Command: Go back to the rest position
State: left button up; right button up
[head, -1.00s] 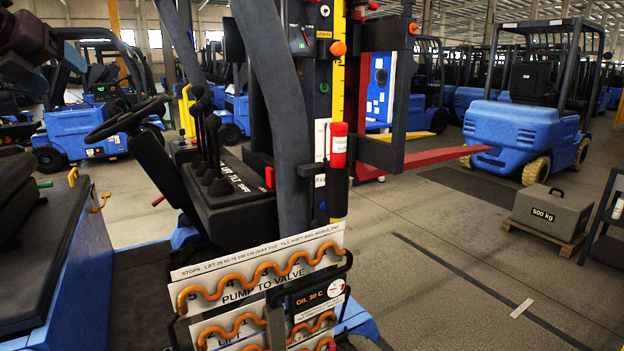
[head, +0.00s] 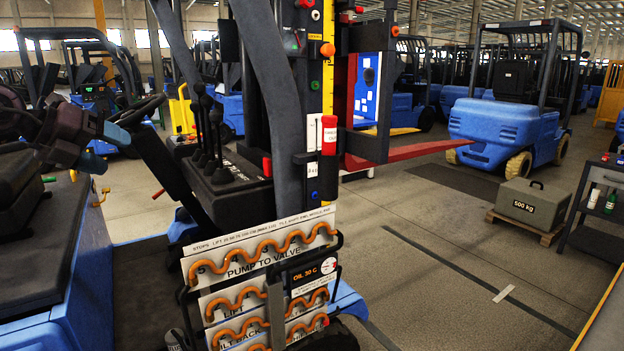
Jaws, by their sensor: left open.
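My left gripper (head: 112,130) reaches in from the left edge, in front of the forklift's black steering wheel (head: 138,109). It is open, with nothing seen between its fingers. It appears apart from the black levers (head: 208,125) to its right; whether it touches the wheel I cannot tell. My right gripper is out of view.
The near forklift's mast (head: 326,80), red fork (head: 405,155) and sign rack (head: 265,265) fill the middle. A 500 kg block (head: 530,205) sits on a pallet, beside a dark shelf cart (head: 600,205). The floor (head: 430,280) at front right is clear.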

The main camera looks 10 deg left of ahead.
pick_arm(q)
jog(key=s+d+f+n+t+h, duration=0.2)
jog(key=d+f+n, duration=0.15)
jog(key=f, duration=0.55)
jog(key=s+d+f+n+t+h, duration=0.1)
jog(key=d+f+n+t+h, duration=0.2)
jog(key=f, duration=0.6)
jog(key=s+d+f+n+h, duration=0.1)
jog(key=s+d+f+n, duration=0.15)
jog(key=f+n, duration=0.45)
jog(key=s+d+f+n+g+y, duration=0.1)
jog(key=s+f+n+y, duration=0.3)
jog(key=f, duration=0.6)
jog(key=s+d+f+n+g+y, duration=0.1)
jog(key=s+d+f+n+y, duration=0.2)
jog(key=s+f+n, duration=0.4)
jog(key=s+d+f+n+g+y, duration=0.1)
jog(key=s+f+n+y, duration=0.4)
jog(key=s+f, duration=0.5)
notch_tip(320, 180, down, 3)
jog(key=shift+s+d+r+n, duration=0.15)
jog(key=shift+d+n, duration=0.7)
